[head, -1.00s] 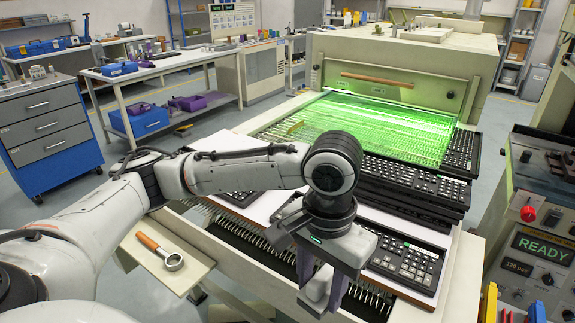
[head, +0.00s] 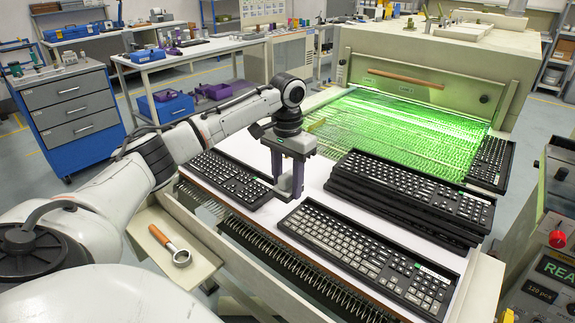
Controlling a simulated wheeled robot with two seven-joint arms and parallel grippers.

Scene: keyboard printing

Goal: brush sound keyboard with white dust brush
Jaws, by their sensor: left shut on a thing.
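My left gripper (head: 288,190) points down over the white work surface, beside the right end of the left black keyboard (head: 228,176). It is shut on a small pale thing between its fingers, likely the white dust brush, mostly hidden by the fingers. A second black keyboard (head: 360,248) lies at the front right, with a small green mark near its right end. Several more keyboards are piled in a stack (head: 410,190) behind it. Which one is the sound keyboard, I cannot tell. I cannot tell whether the held thing touches a keyboard. My right gripper is out of view.
A green-lit conveyor (head: 390,130) leads to a beige machine (head: 440,70) behind. Another keyboard (head: 491,163) lies at its right edge. A control panel (head: 545,285) stands at the right. White surface (head: 318,175) is bare between the keyboards.

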